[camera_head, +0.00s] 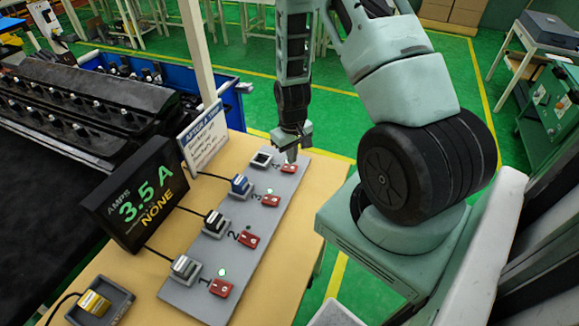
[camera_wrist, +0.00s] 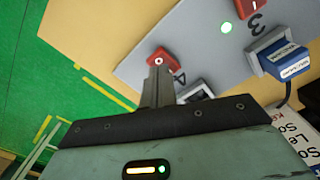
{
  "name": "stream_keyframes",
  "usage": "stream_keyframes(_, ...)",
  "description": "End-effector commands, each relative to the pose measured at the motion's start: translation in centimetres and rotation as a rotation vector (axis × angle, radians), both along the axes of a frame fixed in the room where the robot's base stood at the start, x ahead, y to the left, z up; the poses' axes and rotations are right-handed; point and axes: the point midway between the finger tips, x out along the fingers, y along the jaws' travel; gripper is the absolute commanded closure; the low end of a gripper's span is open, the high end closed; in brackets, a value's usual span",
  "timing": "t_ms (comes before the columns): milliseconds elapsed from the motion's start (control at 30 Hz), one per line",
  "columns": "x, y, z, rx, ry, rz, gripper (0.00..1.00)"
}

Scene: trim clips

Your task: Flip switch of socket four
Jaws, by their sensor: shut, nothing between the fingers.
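The grey socket panel (camera_head: 215,259) lies on the wooden table and carries numbered sockets with red switches. The red switch of socket four (camera_head: 289,168) is at the panel's far end; it also shows in the wrist view (camera_wrist: 160,56). Socket four (camera_head: 262,159) has no plug in it. My gripper (camera_head: 291,155) is shut and empty. In the wrist view, its fingertips (camera_wrist: 157,66) are at the near edge of switch four and partly cover it. I cannot tell whether they touch it. No green light shows beside switch four; the fingers may hide it.
Plugs sit in sockets one (camera_head: 185,268), two (camera_head: 214,222) and three (camera_head: 241,185). Green lights show near switches one (camera_head: 221,288) and three (camera_head: 271,200). A display (camera_head: 145,195) reads 3.5 A, NONE. A sign (camera_head: 203,136) stands behind the panel. A yellow plug (camera_head: 95,302) rests in a separate holder.

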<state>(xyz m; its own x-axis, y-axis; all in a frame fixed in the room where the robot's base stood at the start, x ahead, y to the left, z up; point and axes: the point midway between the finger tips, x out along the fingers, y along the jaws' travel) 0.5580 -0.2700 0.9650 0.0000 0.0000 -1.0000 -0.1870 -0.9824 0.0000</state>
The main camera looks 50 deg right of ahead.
Motion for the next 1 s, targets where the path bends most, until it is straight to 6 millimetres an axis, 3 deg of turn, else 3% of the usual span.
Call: stream_keyframes(1000,0.0,0.0,-1.3,0.0,0.0,0.0,1.0)
